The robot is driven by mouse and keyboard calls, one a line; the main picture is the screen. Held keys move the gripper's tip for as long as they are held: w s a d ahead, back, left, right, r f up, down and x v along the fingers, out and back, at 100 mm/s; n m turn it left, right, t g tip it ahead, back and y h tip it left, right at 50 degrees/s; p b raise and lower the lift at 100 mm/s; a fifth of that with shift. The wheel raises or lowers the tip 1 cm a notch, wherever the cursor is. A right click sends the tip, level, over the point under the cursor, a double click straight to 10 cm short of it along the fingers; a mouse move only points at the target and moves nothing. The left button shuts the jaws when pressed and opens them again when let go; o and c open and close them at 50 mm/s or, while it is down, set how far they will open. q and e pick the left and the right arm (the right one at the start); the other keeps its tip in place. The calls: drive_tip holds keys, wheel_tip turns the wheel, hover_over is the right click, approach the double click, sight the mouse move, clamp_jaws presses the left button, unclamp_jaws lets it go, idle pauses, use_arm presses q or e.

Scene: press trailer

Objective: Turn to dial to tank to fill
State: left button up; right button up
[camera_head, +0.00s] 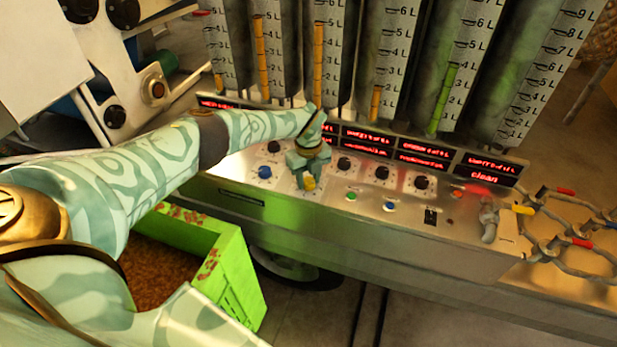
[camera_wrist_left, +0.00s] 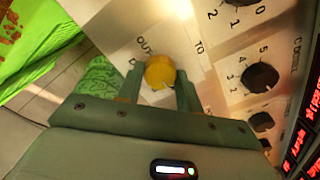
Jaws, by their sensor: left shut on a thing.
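My left gripper (camera_head: 308,172) reaches over the metal control panel (camera_head: 330,203) in the head view. In the left wrist view, my left gripper (camera_wrist_left: 160,88) has its two fingers on either side of a round yellow knob (camera_wrist_left: 160,71) and is shut on it. The yellow knob also shows in the head view (camera_head: 309,184). Black dials with number marks, such as one in the head view (camera_head: 344,163) and one in the left wrist view (camera_wrist_left: 261,76), sit beside it. Tall gauges marked in litres (camera_head: 391,50) stand behind the panel, with orange or green columns. My right gripper is out of view.
Red lit displays (camera_head: 368,135) line the panel's back edge. A green crate (camera_head: 238,262) stands in front, below my left arm.

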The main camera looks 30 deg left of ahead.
sight(308, 180)
use_arm(q)
drive_tip(key=o, duration=1)
drive_tip(key=shift+r, duration=0.15)
wheel_tip(308, 180, up, 7)
drive_tip(key=p, duration=0.2)
drive_tip(key=shift+w+a+p, duration=0.1)
drive_tip(key=shift+p, duration=0.25)
wheel_tip(308, 180, up, 9)
drive_tip(key=p, duration=0.1)
